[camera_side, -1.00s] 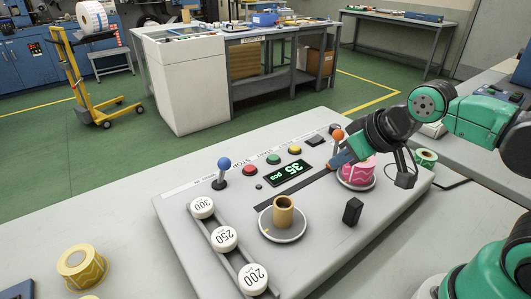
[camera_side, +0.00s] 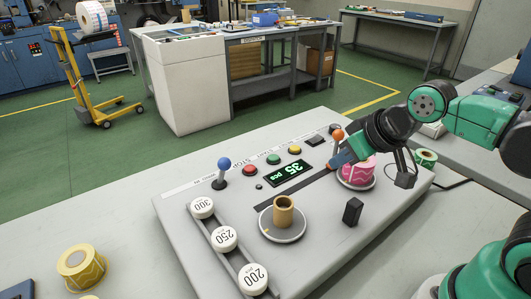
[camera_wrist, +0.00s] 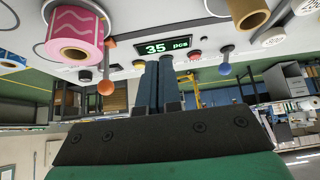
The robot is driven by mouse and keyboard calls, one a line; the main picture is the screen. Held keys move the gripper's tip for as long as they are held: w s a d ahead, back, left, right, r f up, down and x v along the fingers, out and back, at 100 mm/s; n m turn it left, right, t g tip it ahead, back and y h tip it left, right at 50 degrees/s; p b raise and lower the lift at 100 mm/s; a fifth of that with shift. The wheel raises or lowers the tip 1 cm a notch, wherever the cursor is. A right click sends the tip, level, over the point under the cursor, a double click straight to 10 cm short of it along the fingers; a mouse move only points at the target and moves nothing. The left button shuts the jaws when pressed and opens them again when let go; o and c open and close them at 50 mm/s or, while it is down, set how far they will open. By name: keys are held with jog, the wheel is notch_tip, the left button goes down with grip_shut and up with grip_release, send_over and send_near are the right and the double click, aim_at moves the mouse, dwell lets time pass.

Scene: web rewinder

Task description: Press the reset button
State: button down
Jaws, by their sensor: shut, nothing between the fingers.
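A row of red (camera_side: 249,170), green (camera_side: 273,159) and yellow (camera_side: 294,149) buttons runs along the far side of the grey panel (camera_side: 310,235). The printed labels behind them are too small to read surely, so I cannot tell which is reset. My gripper (camera_side: 335,162) is shut and empty, above the panel between the display and the pink roll, to the right of the yellow button. In the wrist view my gripper's closed fingers (camera_wrist: 158,64) point toward the button row. The yellow button (camera_wrist: 138,65) shows just left of them, the red button (camera_wrist: 195,57) to their right.
A lit display (camera_side: 290,173) reads 35 pcs. An orange-knobbed lever (camera_side: 338,134) stands close by my gripper, with a pink roll (camera_side: 357,173) in front. A blue-knobbed lever (camera_side: 223,165) stands left of the buttons. A tan core (camera_side: 284,211) sits on a near spindle.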

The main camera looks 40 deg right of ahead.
jog(key=w+d+r+n+h, duration=0.1)
jog(key=w+d+r+n, duration=0.15)
jog(key=w, duration=0.45)
jog(key=n+t+h, duration=0.2)
jog(key=n, duration=0.1)
send_over(297, 149)
jog(key=shift+f, duration=0.15)
jog(key=shift+f, duration=4.35)
jog(key=shift+f, duration=0.4)
